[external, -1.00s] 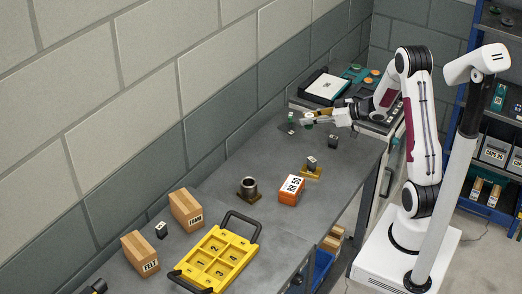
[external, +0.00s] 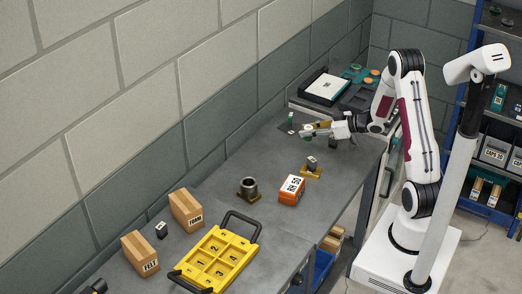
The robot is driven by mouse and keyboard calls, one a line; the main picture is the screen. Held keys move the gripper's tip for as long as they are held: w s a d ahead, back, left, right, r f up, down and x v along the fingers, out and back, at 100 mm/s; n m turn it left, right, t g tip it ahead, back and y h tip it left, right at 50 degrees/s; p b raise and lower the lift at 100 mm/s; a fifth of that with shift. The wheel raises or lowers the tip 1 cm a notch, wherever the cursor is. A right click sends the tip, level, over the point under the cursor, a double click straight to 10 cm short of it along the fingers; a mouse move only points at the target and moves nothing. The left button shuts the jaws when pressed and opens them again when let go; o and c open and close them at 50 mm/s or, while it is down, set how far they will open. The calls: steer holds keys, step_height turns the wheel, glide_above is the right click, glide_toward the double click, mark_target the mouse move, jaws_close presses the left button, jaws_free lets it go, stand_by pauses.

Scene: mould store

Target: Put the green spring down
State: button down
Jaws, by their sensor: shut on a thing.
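My gripper (external: 304,132) is at the far end of the grey workbench, over the bench top. It is shut on a small green thing, which I take to be the green spring (external: 308,127). The spring is tiny in this view and partly covered by the fingers. I cannot tell whether it touches the bench. Another small green upright thing (external: 291,119) stands just left of my gripper, apart from it.
An orange box (external: 291,190), a dark block on a tan base (external: 311,166) and a dark cup (external: 249,185) stand on the workbench (external: 240,150). A yellow tray (external: 240,260) and two cartons, FOAM (external: 186,209) and FELT (external: 140,252), are nearer.

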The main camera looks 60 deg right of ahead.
mark_target(308, 138)
steer(key=shift+f, duration=2.05)
steer(key=shift+f, duration=0.15)
steer(key=c, duration=1.8)
jaws_free()
steer(key=shift+o, duration=0.2)
steer(key=shift+s+r, duration=0.1)
steer(key=shift+r, duration=0.1)
steer(key=shift+s+d+r, duration=0.2)
steer(key=shift+s+r, duration=0.05)
steer(key=shift+s, duration=0.35)
steer(key=shift+v, duration=5.25)
steer(key=shift+f, duration=0.1)
